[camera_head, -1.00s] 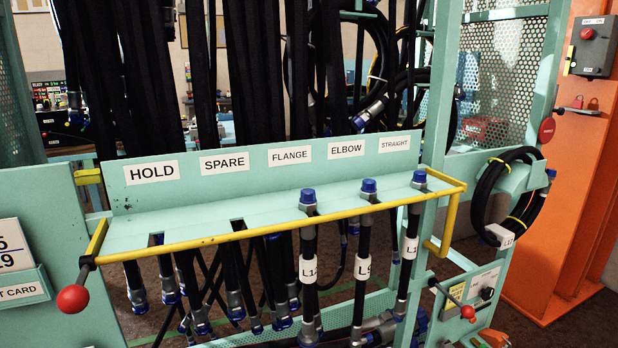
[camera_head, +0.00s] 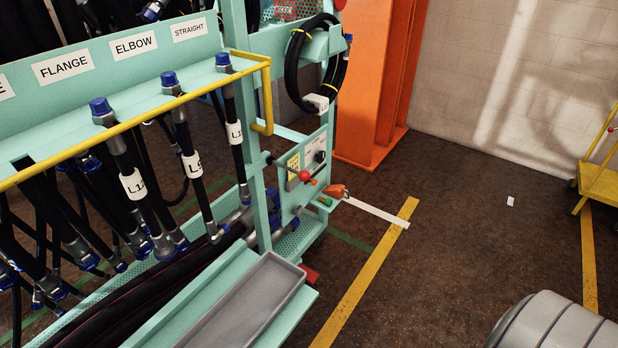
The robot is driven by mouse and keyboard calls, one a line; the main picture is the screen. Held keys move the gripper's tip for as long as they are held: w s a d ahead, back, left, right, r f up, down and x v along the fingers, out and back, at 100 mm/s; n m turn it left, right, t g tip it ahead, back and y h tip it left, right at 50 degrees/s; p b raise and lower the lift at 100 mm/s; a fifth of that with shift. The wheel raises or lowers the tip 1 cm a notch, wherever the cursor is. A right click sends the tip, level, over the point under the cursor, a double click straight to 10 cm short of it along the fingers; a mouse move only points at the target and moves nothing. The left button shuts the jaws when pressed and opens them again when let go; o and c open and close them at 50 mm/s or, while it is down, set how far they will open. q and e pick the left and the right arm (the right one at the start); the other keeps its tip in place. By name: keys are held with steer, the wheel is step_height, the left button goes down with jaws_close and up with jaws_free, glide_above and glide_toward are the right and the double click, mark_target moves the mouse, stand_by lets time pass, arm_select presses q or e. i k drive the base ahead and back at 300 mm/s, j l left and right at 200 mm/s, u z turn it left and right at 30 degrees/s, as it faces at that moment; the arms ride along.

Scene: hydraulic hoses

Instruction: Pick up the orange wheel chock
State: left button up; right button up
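A small orange object (camera_head: 335,191), which may be the wheel chock, shows just right of the teal rack's end panel, at the near end of a white strip. It is too small to tell its exact shape, or whether it rests on the floor or on the rack. A small green piece (camera_head: 324,202) is beside it. A red-orange piece (camera_head: 310,274) shows low by the rack's corner, partly hidden by the rack.
The teal hose rack (camera_head: 180,78) with its yellow rail (camera_head: 140,121) fills the left. A grey tray (camera_head: 245,312) is at its lower front. An orange column (camera_head: 372,85) stands behind. Open dark floor (camera_head: 455,225) with yellow lines lies right. A yellow cart (camera_head: 598,185) stands far right.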

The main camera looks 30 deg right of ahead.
mark_target(337, 192)
steer(key=z, duration=1.25)
steer(key=i+l+z, duration=0.25)
steer(key=i+l, duration=1.35)
steer(key=i+j, duration=0.05)
steer(key=i, duration=0.05)
